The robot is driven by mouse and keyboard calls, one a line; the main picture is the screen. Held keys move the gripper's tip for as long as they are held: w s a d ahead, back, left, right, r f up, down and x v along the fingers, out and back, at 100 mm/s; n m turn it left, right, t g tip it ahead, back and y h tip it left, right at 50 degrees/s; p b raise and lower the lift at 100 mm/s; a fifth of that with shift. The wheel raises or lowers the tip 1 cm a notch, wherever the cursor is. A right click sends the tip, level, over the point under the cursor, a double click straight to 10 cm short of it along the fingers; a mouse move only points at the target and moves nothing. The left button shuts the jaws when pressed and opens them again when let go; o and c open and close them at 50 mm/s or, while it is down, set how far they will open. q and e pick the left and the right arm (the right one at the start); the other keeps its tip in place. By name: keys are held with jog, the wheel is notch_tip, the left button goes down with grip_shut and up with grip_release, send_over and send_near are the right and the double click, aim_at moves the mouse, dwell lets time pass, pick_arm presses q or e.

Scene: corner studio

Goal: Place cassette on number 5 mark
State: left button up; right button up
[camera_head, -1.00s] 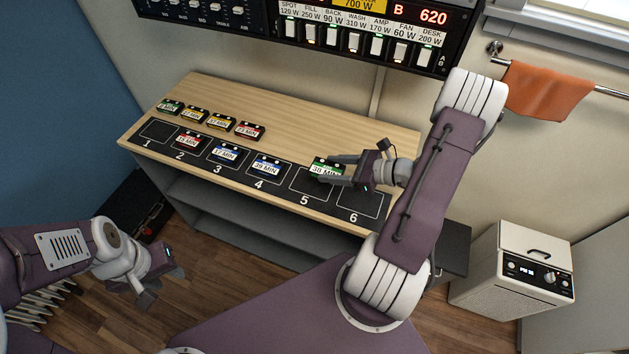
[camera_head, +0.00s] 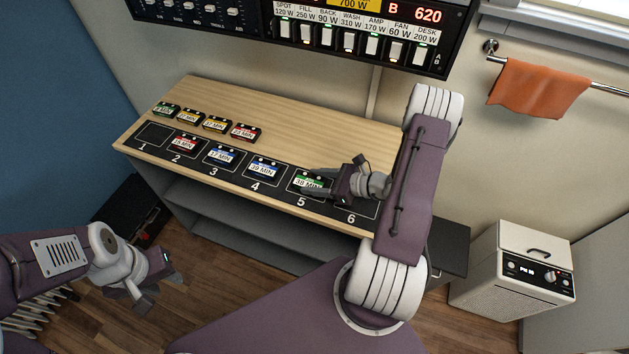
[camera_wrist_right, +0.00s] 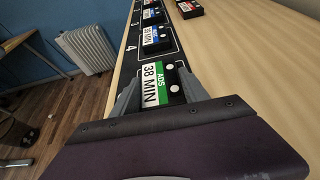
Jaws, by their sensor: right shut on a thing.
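The green-striped cassette labelled 38 MIN (camera_head: 308,183) lies at the number 5 mark (camera_head: 301,202) on the black strip of the bench. It also shows in the right wrist view (camera_wrist_right: 162,85), between the fingers. My right gripper (camera_head: 318,187) is shut on this cassette from the right side; whether the cassette touches the strip cannot be told exactly. Much of the mark's outline is hidden under the cassette and gripper. My left gripper (camera_head: 146,291) hangs empty over the floor at the lower left, its finger opening unclear.
Red and blue cassettes lie on marks 2 (camera_head: 184,143), 3 (camera_head: 222,155) and 4 (camera_head: 263,169). Mark 1 (camera_head: 153,133) is bare. Mark 6 (camera_head: 357,207) lies partly under my right gripper.

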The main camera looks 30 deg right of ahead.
jog(key=o, duration=1.4)
